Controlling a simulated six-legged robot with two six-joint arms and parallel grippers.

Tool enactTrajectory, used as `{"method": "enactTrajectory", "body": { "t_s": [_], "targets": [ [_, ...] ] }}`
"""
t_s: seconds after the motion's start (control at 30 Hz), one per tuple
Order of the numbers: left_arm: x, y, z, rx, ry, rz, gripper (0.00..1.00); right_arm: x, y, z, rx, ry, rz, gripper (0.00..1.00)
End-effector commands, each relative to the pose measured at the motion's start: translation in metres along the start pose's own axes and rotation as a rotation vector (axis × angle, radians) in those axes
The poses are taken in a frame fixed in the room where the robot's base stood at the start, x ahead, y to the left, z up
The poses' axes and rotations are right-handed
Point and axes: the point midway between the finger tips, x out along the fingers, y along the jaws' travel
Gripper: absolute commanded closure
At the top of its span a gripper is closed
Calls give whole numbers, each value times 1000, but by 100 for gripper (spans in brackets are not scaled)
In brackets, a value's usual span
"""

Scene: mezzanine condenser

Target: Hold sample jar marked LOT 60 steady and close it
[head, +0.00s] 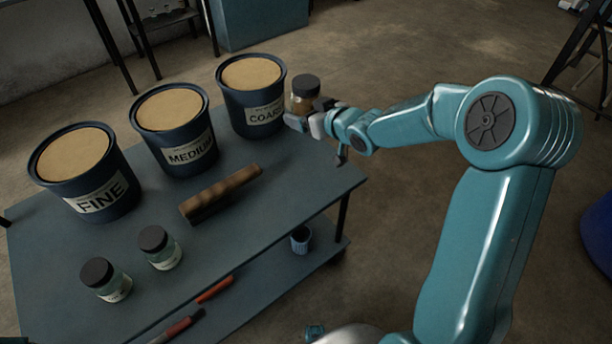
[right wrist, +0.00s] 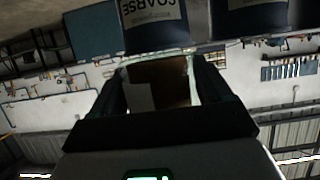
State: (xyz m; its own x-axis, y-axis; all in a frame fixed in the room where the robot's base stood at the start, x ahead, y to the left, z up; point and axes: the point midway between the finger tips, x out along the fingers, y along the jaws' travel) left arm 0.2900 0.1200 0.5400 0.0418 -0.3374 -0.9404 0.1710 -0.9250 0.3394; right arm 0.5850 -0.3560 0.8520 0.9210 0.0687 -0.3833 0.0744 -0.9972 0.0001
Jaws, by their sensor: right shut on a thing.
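A sample jar (head: 301,103) with a black lid (head: 306,86) and tan contents is upright in my right gripper (head: 308,120), beside the COARSE tub. The gripper is shut on the jar's body. In the right wrist view the jar (right wrist: 172,82) shows brown with a pale label patch between the fingers (right wrist: 155,90). Its LOT number cannot be read. The lid sits on top of the jar; how tight it is cannot be told. My left gripper is not in view.
Tubs marked FINE (head: 100,193), MEDIUM (head: 188,153) and COARSE (head: 263,114) stand on a blue-grey table (head: 250,215). A brown roller-like piece (head: 220,193) lies in front. Two black-lidded jars (head: 117,287) (head: 166,257) stand at the front left. A lower shelf holds a cup (head: 300,240) and red-handled tools (head: 215,290).

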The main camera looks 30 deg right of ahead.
Motion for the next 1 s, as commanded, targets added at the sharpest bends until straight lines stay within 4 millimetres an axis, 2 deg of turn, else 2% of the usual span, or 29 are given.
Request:
{"method": "enactTrajectory", "body": {
  "t_s": [0.07,0.17,0.5,0.7,0.83,1.0],
  "targets": [
    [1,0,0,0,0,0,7,1,0,2,0,1,-1,100],
    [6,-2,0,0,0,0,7,7,0,16,2,-3,-2,100],
    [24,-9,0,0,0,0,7,41,-1,100,3,-4,-2,100],
    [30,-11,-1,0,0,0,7,57,-1,136,2,-2,-1,100],
    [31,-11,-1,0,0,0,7,60,0,145,-1,1,0,100],
    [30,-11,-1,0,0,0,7,61,0,145,-1,2,0,100]
  ]
}}
